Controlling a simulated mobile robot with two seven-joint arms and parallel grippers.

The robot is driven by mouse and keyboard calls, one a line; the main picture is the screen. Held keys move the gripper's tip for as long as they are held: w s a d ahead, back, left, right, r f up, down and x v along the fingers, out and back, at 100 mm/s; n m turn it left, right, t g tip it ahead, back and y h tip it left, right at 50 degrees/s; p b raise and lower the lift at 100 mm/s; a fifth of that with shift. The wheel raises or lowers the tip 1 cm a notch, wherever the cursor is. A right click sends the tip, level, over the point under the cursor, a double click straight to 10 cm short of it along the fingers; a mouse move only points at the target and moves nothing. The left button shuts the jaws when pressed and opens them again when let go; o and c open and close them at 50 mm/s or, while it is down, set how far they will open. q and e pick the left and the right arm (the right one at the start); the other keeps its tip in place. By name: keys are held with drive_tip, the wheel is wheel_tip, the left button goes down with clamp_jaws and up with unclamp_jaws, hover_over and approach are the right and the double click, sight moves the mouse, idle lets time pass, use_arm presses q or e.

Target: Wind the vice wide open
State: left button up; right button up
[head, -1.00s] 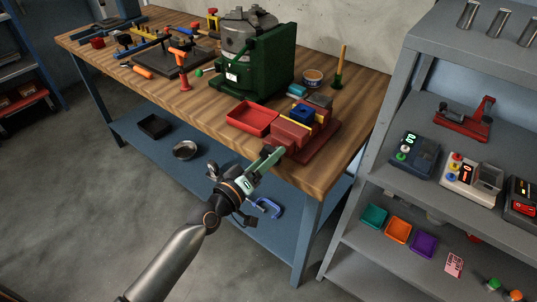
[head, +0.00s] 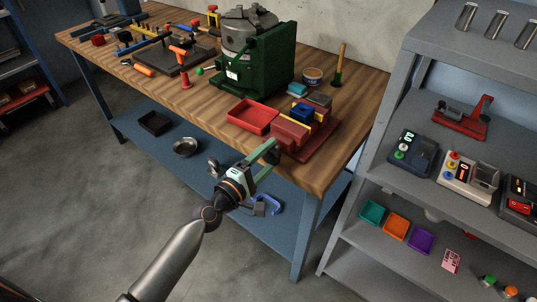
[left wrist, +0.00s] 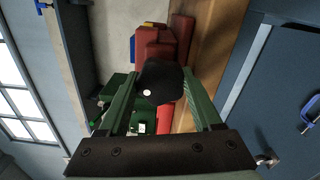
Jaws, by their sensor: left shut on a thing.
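The red vice (head: 322,142) sits at the front right corner of the wooden bench, with a blue block (head: 302,113) and a yellow strip at its jaws. It shows in red beyond my fingers in the left wrist view (left wrist: 181,38). My left gripper (head: 267,158) is at the front of the vice, by the bench's front edge. In the left wrist view its green fingers (left wrist: 160,95) stand on both sides of a black rounded knob (left wrist: 160,76) with a pale spot, and are shut on it. The knob hides part of the vice. My right gripper is out of view.
A red tray (head: 252,116) lies just left of the vice. A green machine (head: 262,65) stands behind it. A round tin (head: 312,76) and an upright wooden-handled tool (head: 339,65) are at the back. A grey shelf unit (head: 370,190) stands close on the right.

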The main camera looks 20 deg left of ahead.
use_arm(q)
drive_tip(key=n, duration=0.3)
drive_tip(key=shift+r+n, duration=0.3)
drive_tip(key=shift+n, duration=0.1)
drive_tip(key=shift+w+n+p, duration=0.1)
drive_tip(key=shift+n+p, duration=0.45)
drive_tip(key=shift+n, duration=1.15)
drive_tip(key=o, duration=1.1)
drive_tip(key=shift+o, duration=1.4)
drive_tip(key=shift+w+d+f, duration=0.1)
drive_tip(key=shift+f, duration=0.05)
drive_tip(key=shift+f, duration=0.1)
